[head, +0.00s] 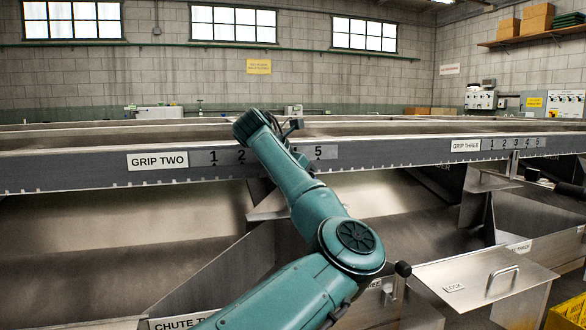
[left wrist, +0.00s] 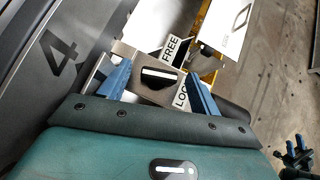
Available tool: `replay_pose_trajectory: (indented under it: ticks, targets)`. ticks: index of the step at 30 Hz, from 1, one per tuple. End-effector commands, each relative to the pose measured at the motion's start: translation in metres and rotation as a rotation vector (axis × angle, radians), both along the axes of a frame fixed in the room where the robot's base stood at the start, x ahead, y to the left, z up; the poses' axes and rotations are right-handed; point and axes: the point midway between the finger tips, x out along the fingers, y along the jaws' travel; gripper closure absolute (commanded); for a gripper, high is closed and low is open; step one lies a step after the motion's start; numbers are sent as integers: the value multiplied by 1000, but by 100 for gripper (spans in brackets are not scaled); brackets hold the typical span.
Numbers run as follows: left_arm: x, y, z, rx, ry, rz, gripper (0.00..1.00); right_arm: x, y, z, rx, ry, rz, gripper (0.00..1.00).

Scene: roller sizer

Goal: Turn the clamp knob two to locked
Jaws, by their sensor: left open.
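In the left wrist view, a metal clamp knob (left wrist: 146,94) with a dark slot and a white stripe sits between the blue fingers of my left gripper (left wrist: 158,88). The fingers are apart, one on each side of the knob; I cannot tell whether they touch it. A FREE label (left wrist: 171,49) lies beyond the knob, and a partly covered label reading "LOC" (left wrist: 180,98) lies beside the right finger. In the head view my teal arm reaches the GRIP TWO rail and hides the knob and the fingers.
The GRIP TWO sign (head: 157,160) and its numbered scale (head: 204,157) run along the rail. A lidded chute box (head: 485,277) with a handle stands at lower right, near a yellow crate (head: 568,313). Small blue fingers, apparently my right gripper (left wrist: 297,148), show low in the wrist view.

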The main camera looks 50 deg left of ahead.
Motion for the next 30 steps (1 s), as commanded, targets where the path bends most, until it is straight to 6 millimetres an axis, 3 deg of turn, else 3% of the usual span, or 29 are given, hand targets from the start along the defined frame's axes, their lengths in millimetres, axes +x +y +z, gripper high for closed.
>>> replay_pose_trajectory:
  ticks: [6, 12, 19, 30]
  targets:
    - [-34, 8, 43, -2, -11, 3, 36, -2, -3, 7, -34, 0, -10, 64]
    - [-61, 14, 67, -2, -6, -1, 36, -3, -4, 2, -67, 6, -18, 64]
    - [-76, 18, 79, 0, -2, -1, 36, -5, -4, -3, -78, 15, -24, 64]
    - [-78, 19, 78, 2, 4, 4, 36, -4, -5, -4, -77, 14, -28, 64]
